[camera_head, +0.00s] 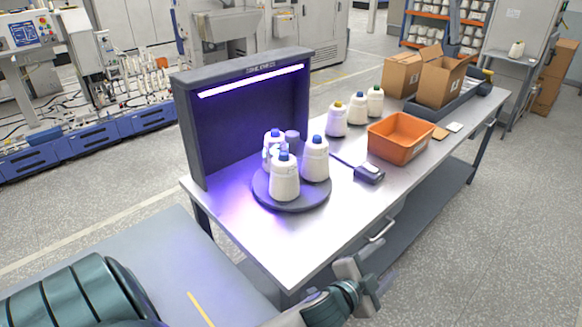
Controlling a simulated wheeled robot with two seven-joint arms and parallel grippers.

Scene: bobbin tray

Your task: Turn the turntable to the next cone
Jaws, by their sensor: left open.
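The dark round turntable (292,205) sits on the table in front of the lit hood. White cones with blue tops stand on it: one at the front (284,182), one at the right (316,163) and one at the back left (273,137), partly hidden by the front one. A short grey-purple post (292,137) shows behind them. My left gripper (372,272) is open and empty, low in front of the table's front edge, apart from the turntable. My right gripper is not in view.
The dark hood (240,125) stands behind the turntable. A dark handheld device (369,174) and an orange bin (399,138) lie to the right. Several cones and cardboard boxes (441,82) stand farther back. The table's front left is clear; a handle (382,230) juts below its edge.

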